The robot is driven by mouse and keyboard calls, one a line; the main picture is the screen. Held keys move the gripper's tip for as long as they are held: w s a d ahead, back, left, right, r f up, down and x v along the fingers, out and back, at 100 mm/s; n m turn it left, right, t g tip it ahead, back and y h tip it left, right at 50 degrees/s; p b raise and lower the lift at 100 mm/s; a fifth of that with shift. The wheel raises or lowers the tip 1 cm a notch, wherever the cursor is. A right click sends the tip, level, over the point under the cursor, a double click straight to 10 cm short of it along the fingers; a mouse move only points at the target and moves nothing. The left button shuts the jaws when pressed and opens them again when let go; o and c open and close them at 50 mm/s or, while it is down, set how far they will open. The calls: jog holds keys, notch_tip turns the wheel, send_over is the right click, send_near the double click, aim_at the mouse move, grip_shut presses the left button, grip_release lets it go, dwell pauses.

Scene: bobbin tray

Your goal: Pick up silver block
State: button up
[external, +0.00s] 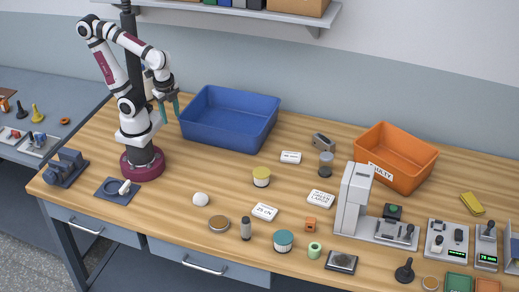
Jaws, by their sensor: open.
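A small silver-grey block (324,141) lies on the wooden table behind a dark-topped clear jar; it looks like the silver block, though its details are too small to tell. My gripper (169,112) hangs in the air at the upper left, beside the left end of the blue bin.
A blue bin (228,142) stands between my gripper and the block. An orange bin (418,183) is to the block's right, and the jar (326,171) is just in front.

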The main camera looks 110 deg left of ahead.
jog(key=o, duration=0.6)
